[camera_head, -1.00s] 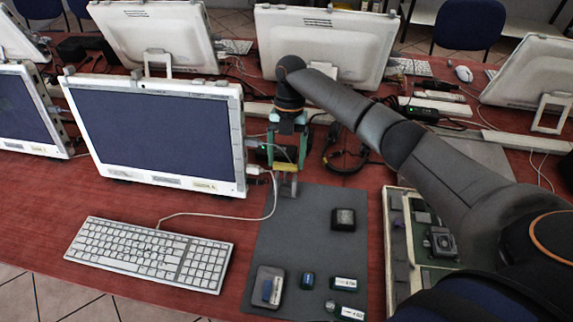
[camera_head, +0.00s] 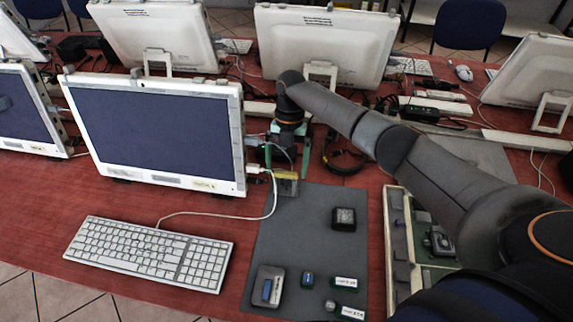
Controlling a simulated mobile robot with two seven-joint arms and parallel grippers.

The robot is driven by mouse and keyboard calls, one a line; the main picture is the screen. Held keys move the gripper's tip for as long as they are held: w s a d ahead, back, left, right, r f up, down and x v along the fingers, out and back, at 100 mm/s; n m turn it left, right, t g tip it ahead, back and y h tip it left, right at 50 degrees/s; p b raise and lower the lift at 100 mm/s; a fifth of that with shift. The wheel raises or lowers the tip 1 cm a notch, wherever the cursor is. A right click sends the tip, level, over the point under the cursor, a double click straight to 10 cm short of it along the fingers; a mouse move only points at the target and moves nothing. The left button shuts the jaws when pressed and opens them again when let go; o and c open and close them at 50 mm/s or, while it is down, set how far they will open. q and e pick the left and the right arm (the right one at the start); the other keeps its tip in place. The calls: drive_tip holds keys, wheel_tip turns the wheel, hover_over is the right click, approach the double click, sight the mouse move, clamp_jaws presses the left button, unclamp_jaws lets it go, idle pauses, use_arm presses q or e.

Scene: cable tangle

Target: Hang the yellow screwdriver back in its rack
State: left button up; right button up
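My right gripper (camera_head: 287,166) reaches down beside the right edge of the monitor, at the far end of the dark mat. Its green fingers stand apart, one on each side of a small yellow piece, and look open. The yellow piece (camera_head: 286,175), which looks like the yellow screwdriver's handle, is low between the fingertips. A small grey-brown block (camera_head: 287,188), perhaps the rack, is right below it on the mat. I cannot tell whether the screwdriver is seated in it; its shaft is not distinguishable. My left gripper is out of view.
The monitor (camera_head: 155,130) and its white cable (camera_head: 215,214) are close on the left. On the mat (camera_head: 305,235) lie a black box (camera_head: 343,219) and several small parts. A keyboard (camera_head: 150,252) is at front left, a parts tray (camera_head: 393,262) at right.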

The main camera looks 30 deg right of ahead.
drive_tip(key=b+v, duration=0.1)
drive_tip(key=v, duration=1.1)
drive_tip(key=shift+r, duration=0.4)
